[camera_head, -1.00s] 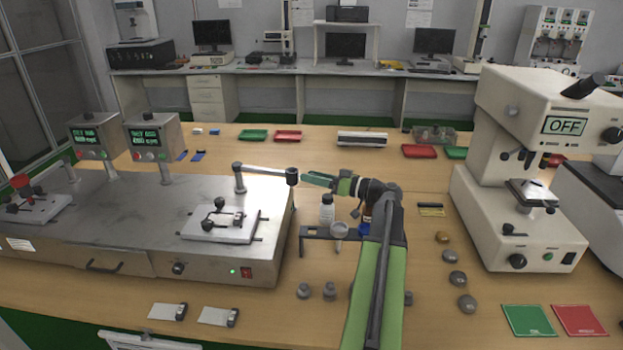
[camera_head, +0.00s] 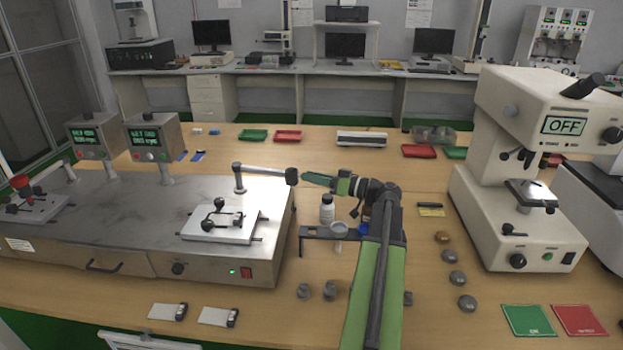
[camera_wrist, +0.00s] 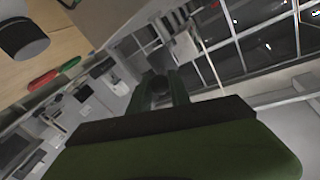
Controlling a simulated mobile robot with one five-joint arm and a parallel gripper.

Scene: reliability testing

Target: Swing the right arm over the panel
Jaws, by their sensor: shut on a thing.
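The right swing arm (camera_head: 262,172) is a pale bar on a post at the back of the steel test machine (camera_head: 130,205). It points to the right, and its dark end knob (camera_head: 291,176) is at the machine's right edge. The white panel (camera_head: 193,228) with a dark clamp on it lies in front of the arm, not under it. My gripper (camera_head: 304,178) reaches the knob from the right and is shut on it. In the wrist view a dark round thing (camera_wrist: 160,84), apparently the knob, sits between the fingertips.
A similar left station with a red knob (camera_head: 21,181) stands at the machine's far left. Two display boxes (camera_head: 153,137) rise behind the panel. A small rack with bottles (camera_head: 327,209) stands below my arm. A white instrument reading OFF (camera_head: 520,170) stands to the right.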

